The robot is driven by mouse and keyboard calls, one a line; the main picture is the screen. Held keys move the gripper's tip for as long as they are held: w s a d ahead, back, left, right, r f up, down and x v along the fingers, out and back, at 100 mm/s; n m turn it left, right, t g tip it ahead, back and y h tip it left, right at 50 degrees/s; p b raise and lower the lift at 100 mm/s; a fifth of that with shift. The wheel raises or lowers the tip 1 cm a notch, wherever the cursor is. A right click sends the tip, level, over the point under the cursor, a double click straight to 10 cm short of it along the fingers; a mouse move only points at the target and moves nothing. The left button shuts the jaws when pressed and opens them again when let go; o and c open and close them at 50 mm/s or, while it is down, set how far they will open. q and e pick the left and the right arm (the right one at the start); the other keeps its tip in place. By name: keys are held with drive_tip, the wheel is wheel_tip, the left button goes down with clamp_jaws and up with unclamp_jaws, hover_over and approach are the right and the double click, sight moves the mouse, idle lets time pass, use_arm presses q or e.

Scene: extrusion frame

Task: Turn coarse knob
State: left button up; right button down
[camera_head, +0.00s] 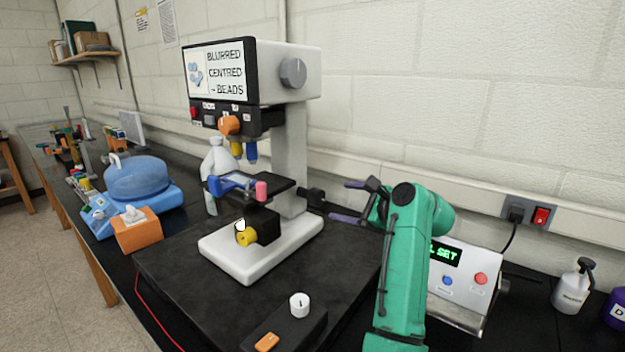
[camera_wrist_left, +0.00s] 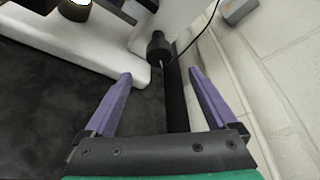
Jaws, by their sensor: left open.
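A white microscope (camera_head: 290,150) with a screen stands on a dark mat. A black cylindrical knob (camera_head: 312,196) sticks out from the right side of its column. The wrist view shows this black knob (camera_wrist_left: 158,46) ahead of my left gripper (camera_wrist_left: 162,88). My left gripper's purple fingers (camera_head: 347,202) are spread, pointing toward the knob, with nothing between their tips. No label tells which is coarse. My right gripper is not in view.
A white control box (camera_head: 462,283) stands behind my green left arm. A dark switch box with a white dial (camera_head: 299,304) lies in front. The wall runs close behind the microscope. An orange tissue box (camera_head: 137,234) and a blue-lidded device (camera_head: 137,180) stand left.

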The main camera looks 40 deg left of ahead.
sight(312, 198)
use_arm(q)
drive_tip(key=p+x, duration=0.4)
drive_tip(key=x, duration=0.9)
drive_tip(key=shift+w+a+f+p, duration=0.1)
drive_tip(key=shift+a+p, duration=0.1)
drive_tip(key=shift+p, duration=0.15)
drive_tip(key=shift+w+a+f, duration=0.15)
drive_tip(key=shift+a+f, duration=0.15)
drive_tip(key=shift+a, duration=0.1)
drive_tip(key=c, duration=1.3)
drive_tip(key=m+b, duration=0.1)
drive_tip(key=b, duration=0.1)
drive_tip(key=shift+f+g+b, duration=0.3)
drive_tip(key=shift+f+b, duration=0.1)
drive_tip(key=shift+c, duration=0.2)
drive_tip(key=shift+d+r+m, duration=0.1)
drive_tip(key=shift+m, duration=0.2)
drive_tip(key=shift+r, duration=0.15)
